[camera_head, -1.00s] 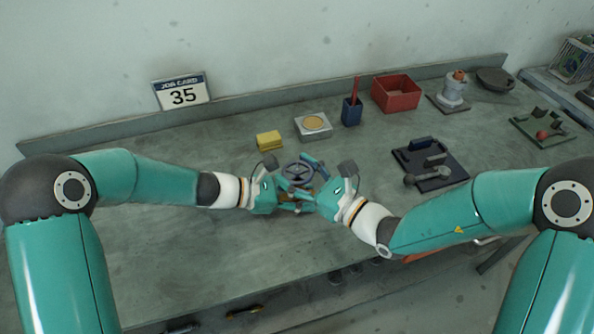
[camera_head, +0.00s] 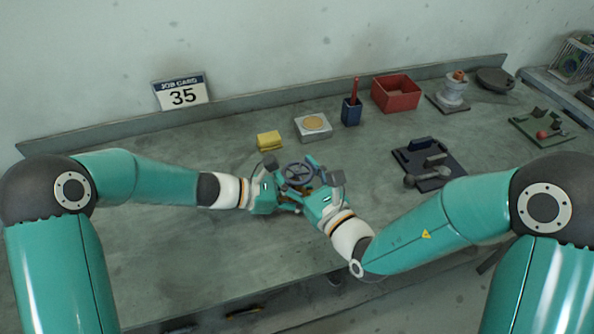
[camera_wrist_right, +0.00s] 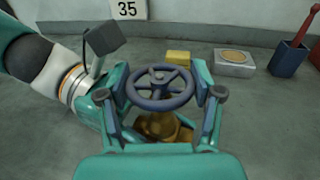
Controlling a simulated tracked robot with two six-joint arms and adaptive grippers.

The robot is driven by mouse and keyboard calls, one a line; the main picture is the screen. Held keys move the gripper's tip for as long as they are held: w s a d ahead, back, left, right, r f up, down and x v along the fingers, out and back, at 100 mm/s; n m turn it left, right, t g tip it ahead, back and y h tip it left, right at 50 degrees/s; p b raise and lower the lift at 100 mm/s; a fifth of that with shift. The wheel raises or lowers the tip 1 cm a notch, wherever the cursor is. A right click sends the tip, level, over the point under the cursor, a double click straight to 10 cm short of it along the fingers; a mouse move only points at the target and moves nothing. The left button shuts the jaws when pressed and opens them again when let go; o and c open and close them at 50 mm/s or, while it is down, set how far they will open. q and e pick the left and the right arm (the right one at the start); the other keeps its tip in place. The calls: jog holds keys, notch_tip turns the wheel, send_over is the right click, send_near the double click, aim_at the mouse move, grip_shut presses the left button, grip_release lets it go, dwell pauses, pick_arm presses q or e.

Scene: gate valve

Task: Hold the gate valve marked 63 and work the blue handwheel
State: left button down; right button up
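The blue handwheel (camera_head: 298,174) lies face up between my two grippers. In the right wrist view the handwheel (camera_wrist_right: 160,88) sits over a brass-coloured valve body (camera_wrist_right: 165,128), which is mostly hidden. No number 63 shows on it. My right gripper (camera_head: 307,186) reaches in from the lower right. In its wrist view its fingers (camera_wrist_right: 162,80) stand apart on both sides of the wheel, close to the rim; contact is unclear. My left gripper (camera_head: 287,200) is at the valve's left, low beside the body. Its fingertips are hidden, so its hold cannot be seen.
A job card reading 35 (camera_head: 182,92) stands at the back wall. Behind the valve are a yellow block (camera_head: 269,141), a scale-like box (camera_head: 313,127), a blue cup (camera_head: 351,113) and a red bin (camera_head: 396,94). A dark tray (camera_head: 430,165) lies to the right.

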jog(key=o, duration=0.5)
jog(key=shift+y, duration=0.3)
